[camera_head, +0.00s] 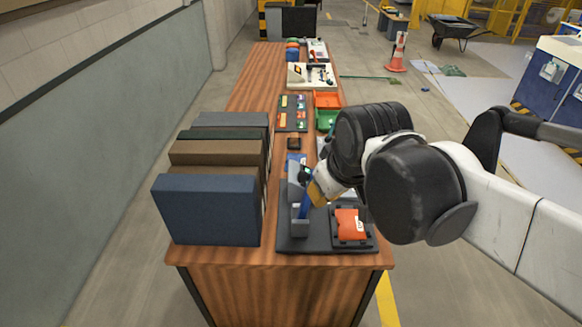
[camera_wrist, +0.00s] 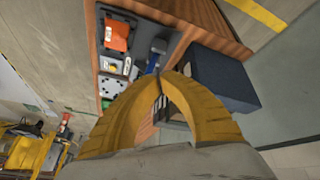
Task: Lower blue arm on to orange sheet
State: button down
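The orange sheet (camera_head: 347,224) lies flat on a dark square holder at the near right end of the table. It also shows in the wrist view (camera_wrist: 117,35), upper left. The blue arm (camera_head: 305,202) stands raised and tilted beside a grey block, left of the sheet. In the wrist view the blue arm (camera_wrist: 154,60) shows just beyond my fingertips. My gripper (camera_head: 316,194) has yellow fingers; in the wrist view its tips (camera_wrist: 162,75) meet, with nothing visible between them. It is close to the blue arm; whether it touches is unclear.
Large dark box-like blocks (camera_head: 208,209) stand left of the device. Farther along the table are a tray of coloured pieces (camera_head: 292,113), orange and green bins (camera_head: 328,100) and a white board (camera_head: 311,75). The table's front edge is just before the device.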

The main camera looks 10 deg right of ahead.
jog(key=w+a+r+n+g+p, duration=0.1)
jog(key=w+r+n+p, duration=0.15)
jog(key=w, duration=0.35)
jog(key=w+a+r+n+g+p, duration=0.2)
jog(key=w+n+p, duration=0.1)
jog(key=w, duration=0.3)
jog(key=w+a+f+n+g+p, duration=0.1)
jog(key=w+f+n+p, duration=0.1)
jog(key=w, duration=0.3)
jog(key=w+a+f+n+g+p, duration=0.1)
jog(key=w+a+f+n+p, duration=0.1)
jog(key=w+f+n+p, duration=0.1)
jog(key=w+n, duration=0.1)
jog(key=w, duration=0.1)
jog(key=shift+w+a+g+h, duration=0.25)
jog(key=shift+w+g+h, duration=0.05)
jog(key=shift+w, duration=0.1)
jog(key=s+d+f+b, duration=0.1)
jog(key=d+f, duration=0.3)
jog(key=f, duration=0.6)
jog(key=shift+d+f+b, duration=0.2)
jog(key=shift+f+b, duration=0.1)
jog(key=shift+b, duration=0.3)
jog(key=shift+s+d, duration=0.1)
